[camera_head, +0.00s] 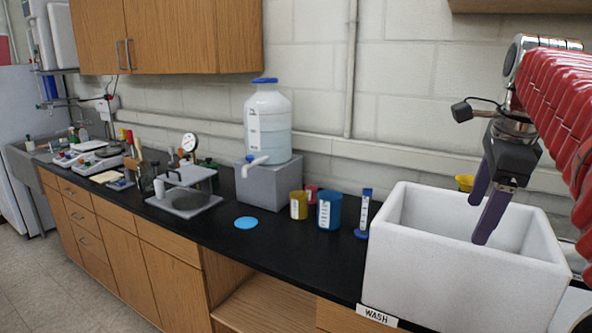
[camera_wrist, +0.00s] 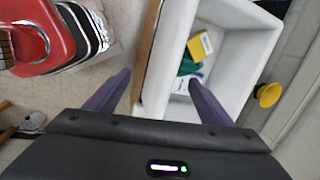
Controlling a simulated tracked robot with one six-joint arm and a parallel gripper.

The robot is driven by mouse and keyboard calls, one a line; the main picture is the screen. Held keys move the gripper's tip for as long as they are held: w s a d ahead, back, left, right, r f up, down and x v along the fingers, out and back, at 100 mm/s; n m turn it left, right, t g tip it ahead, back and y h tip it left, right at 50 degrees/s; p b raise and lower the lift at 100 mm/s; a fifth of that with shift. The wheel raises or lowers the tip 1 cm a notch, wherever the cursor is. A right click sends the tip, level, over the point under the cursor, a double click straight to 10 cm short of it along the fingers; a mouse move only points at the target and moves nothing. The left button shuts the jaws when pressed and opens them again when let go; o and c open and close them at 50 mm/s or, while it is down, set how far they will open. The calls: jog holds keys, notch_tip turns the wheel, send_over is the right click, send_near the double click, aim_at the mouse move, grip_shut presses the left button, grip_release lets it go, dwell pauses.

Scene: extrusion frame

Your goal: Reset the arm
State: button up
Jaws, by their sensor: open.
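My gripper (camera_head: 484,205) has two dark purple fingers and points down over the white wash tub at the right of the head view. My arm, in a red ribbed cover, comes in from the right edge of the head view. The white tub (camera_head: 415,262) carries a label reading WASH. In the wrist view the tub (camera_wrist: 232,28) holds a yellow item (camera_wrist: 200,46) and something green (camera_wrist: 188,68).
On the black counter (camera_head: 285,262) stand a yellow cup (camera_head: 299,205), a blue cup (camera_head: 329,210), a blue-topped cylinder (camera_head: 363,214) and a large white jug (camera_head: 267,130) on a grey block. A blue disc (camera_head: 246,223) lies flat. A yellow object (camera_head: 465,183) is behind the tub.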

jog(key=s+a+f+n+t, duration=0.1)
jog(key=s+a+f+n, duration=0.6)
jog(key=a+f+n, duration=0.3)
jog(key=s+a+f+n+t, duration=0.2)
jog(key=s+a+f+n, duration=0.5)
jog(key=a+f+n, duration=0.3)
notch_tip(320, 180, down, 2)
jog(key=n, duration=0.3)
jog(key=shift+s+f, duration=0.25)
jog(key=shift+a, duration=0.15)
jog(key=shift+c, duration=0.4)
